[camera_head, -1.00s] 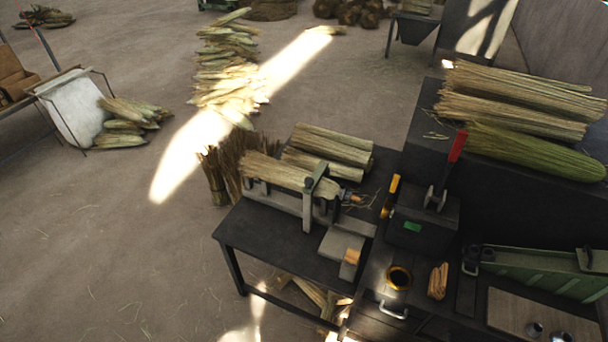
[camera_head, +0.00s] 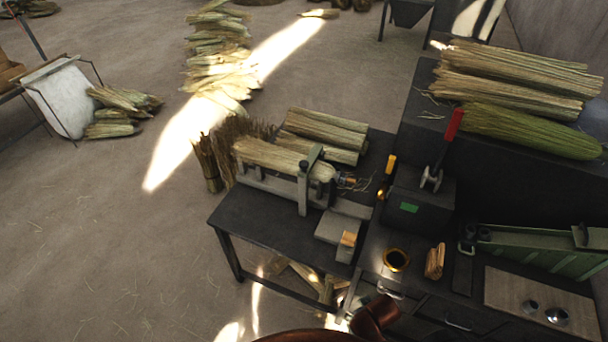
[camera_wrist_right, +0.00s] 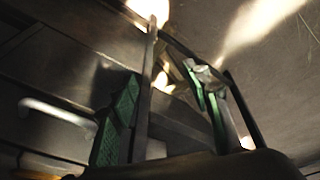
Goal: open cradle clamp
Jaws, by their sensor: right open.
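The grey cradle (camera_head: 262,187) stands on the dark table with a straw bundle (camera_head: 270,156) lying in it. The cradle clamp (camera_head: 304,186), a grey upright with a dark-topped arm, stands across the bundle near its right end and looks closed over it. My right gripper (camera_wrist_right: 168,105) shows in the right wrist view with its green-padded fingers apart and nothing visible between them. Its fingers are out of the head view, so it is away from the clamp. My left gripper is not in view.
More bundles (camera_head: 325,133) lie behind the cradle. Right of it are a dark box with a red-handled lever (camera_head: 447,140), a black-and-gold ring (camera_head: 396,260) and a small wood bundle (camera_head: 435,262). A drawer handle (camera_wrist_right: 58,112) is near my right gripper.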

